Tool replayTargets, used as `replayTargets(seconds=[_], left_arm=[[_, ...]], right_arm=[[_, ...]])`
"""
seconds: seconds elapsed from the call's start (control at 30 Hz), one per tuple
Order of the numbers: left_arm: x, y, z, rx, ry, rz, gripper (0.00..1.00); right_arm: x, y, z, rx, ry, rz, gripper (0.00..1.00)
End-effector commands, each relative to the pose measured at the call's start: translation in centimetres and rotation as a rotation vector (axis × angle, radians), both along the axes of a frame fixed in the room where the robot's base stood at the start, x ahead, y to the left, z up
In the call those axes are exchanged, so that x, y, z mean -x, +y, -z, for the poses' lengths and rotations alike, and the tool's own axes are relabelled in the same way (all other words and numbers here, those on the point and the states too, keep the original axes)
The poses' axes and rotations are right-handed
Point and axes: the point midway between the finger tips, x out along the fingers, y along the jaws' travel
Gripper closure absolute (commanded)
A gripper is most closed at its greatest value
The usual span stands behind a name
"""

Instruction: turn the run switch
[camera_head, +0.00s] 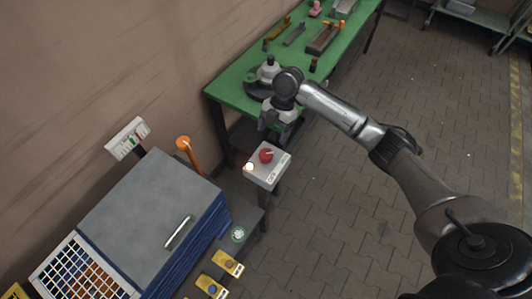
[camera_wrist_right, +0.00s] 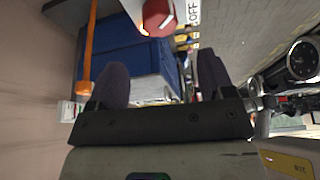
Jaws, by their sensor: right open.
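The run switch is a red knob (camera_head: 266,155) on top of a light grey box (camera_head: 258,174) on a dark post. A small lamp (camera_head: 249,167) glows at the box's left corner. My right gripper (camera_head: 276,130) is just beyond the box, above and apart from the knob, with its fingers pointing down. In the right wrist view, its two dark fingers (camera_wrist_right: 159,82) are spread with nothing between them. The red knob also shows there (camera_wrist_right: 158,16) at the top edge, partly cut off, beside an OFF label (camera_wrist_right: 193,11). My left gripper is not in view.
A green workbench (camera_head: 232,88) with parts and tools stands behind the gripper. A grey-topped blue cabinet (camera_head: 145,210) stands at left, with an orange lever (camera_head: 188,152) behind it. Yellow-labelled units (camera_head: 228,263) sit in front. The paved floor at right is open.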

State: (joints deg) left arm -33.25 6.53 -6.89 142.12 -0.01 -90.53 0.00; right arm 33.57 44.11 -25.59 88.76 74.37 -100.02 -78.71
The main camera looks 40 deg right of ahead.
Motion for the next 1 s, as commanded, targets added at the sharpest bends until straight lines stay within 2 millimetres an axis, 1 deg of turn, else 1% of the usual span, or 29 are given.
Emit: replayTargets(seconds=[0.03, 0.2, 0.4, 0.5, 0.7, 1.0], left_arm=[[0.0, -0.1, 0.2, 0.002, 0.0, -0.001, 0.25], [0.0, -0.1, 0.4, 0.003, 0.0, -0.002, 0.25], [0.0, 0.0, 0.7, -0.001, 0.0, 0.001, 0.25], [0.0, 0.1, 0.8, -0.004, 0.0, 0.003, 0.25], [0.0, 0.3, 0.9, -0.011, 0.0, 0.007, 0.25], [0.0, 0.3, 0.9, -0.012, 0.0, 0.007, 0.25]], right_arm=[[0.2, 0.5, 1.2, 0.0, 0.004, -0.001, 0.25], [0.4, 1.7, 4.1, 0.0, 0.003, -0.001, 0.25], [0.6, 2.8, 6.8, -0.001, 0.001, 0.001, 0.25], [0.6, 3.1, 7.7, 0.001, 0.001, 0.001, 0.25], [0.7, 3.6, 8.8, 0.001, 0.0, 0.001, 0.25], [0.7, 3.6, 8.9, 0.001, 0.0, 0.001, 0.25]])
